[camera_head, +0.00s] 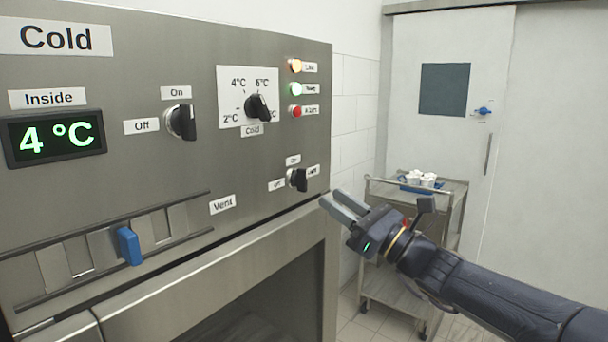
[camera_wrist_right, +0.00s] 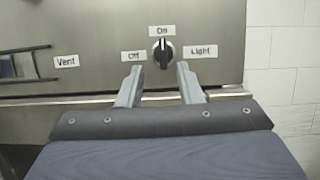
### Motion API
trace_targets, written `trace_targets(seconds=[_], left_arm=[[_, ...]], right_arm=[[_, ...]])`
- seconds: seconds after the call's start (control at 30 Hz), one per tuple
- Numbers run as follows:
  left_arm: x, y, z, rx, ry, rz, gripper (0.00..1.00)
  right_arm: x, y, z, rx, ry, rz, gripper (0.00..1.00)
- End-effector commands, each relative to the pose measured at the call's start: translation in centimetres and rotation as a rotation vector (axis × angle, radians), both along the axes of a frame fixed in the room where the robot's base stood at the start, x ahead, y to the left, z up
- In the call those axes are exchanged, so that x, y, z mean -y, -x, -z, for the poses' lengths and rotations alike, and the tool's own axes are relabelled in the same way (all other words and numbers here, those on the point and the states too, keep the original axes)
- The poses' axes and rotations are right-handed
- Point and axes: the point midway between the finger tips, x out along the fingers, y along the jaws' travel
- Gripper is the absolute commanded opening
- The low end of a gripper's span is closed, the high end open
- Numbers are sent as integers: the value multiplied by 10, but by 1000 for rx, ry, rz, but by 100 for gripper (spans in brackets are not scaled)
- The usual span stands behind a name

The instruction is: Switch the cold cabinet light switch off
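The light switch (camera_head: 298,179) is a black rotary knob on the lower right of the steel cold cabinet (camera_head: 150,75). In the right wrist view the knob (camera_wrist_right: 162,52) has "On" above it, "Off" to its left and "Light" to its right. Its handle looks upright there, toward "On". My right gripper (camera_head: 342,207) is open and empty, below and to the right of the knob and apart from it. In the wrist view its two fingers (camera_wrist_right: 158,86) reach up on either side below the knob. My left gripper is not in view.
Another On/Off knob (camera_head: 181,122) and a temperature dial (camera_head: 258,107) sit higher on the panel. A blue vent slider (camera_head: 129,246) is at lower left. A steel trolley (camera_head: 455,200) with white cups stands behind my right arm. The space before the panel is clear.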

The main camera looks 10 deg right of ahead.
Motion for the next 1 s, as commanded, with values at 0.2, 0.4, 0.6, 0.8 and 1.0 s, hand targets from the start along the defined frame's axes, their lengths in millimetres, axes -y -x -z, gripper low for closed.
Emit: trace_targets(seconds=[0.2, 0.4, 0.6, 0.8, 1.0], left_arm=[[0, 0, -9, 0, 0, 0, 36], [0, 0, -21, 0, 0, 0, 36], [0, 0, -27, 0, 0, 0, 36], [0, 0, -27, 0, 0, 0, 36], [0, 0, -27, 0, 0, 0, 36]], right_arm=[[-9, -18, -12, -5, -27, 0, 33], [-28, -42, -25, -5, -25, 0, 33], [-40, -57, -31, -5, -24, 2, 33], [-42, -60, -32, -4, -22, 4, 33], [-42, -59, -32, -4, -22, 4, 24]])
